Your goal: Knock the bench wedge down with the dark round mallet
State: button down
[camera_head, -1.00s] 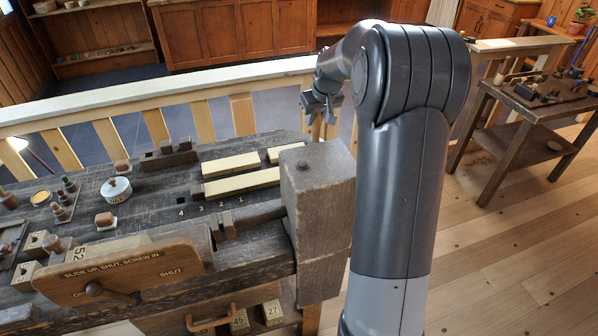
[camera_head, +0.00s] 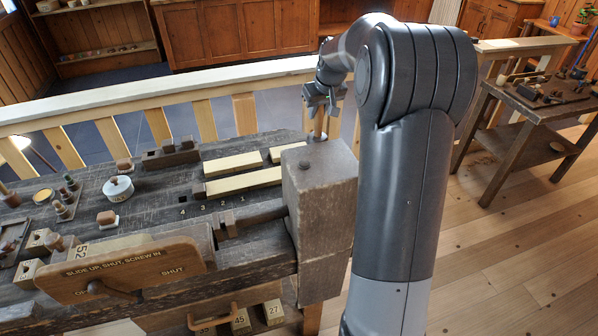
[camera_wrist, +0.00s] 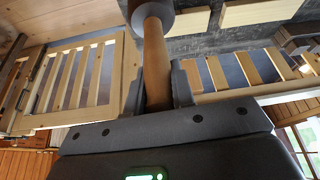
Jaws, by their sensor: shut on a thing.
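My gripper (camera_wrist: 160,88) is shut on the wooden handle (camera_wrist: 156,62) of the mallet in the wrist view. The mallet's dark round head (camera_wrist: 150,8) is at the top of that view and partly cut off. In the head view my gripper (camera_head: 323,104) is above and behind the big grey-brown block at the bench's right end (camera_head: 320,195). My arm covers the area just right of the block.
The bench (camera_head: 150,195) carries pale wooden bars (camera_head: 240,181), a round white pot (camera_head: 118,188) and a slanted board with lettering (camera_head: 120,270). A pale railing (camera_head: 200,90) runs behind. A side table (camera_head: 520,110) with tools stands at the right, with open floor before it.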

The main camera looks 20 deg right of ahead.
aim_at(318, 119)
jog(key=shift+f, duration=1.55)
jog(key=shift+r, duration=1.65)
jog(key=shift+f, duration=1.65)
jog(key=shift+r, duration=1.65)
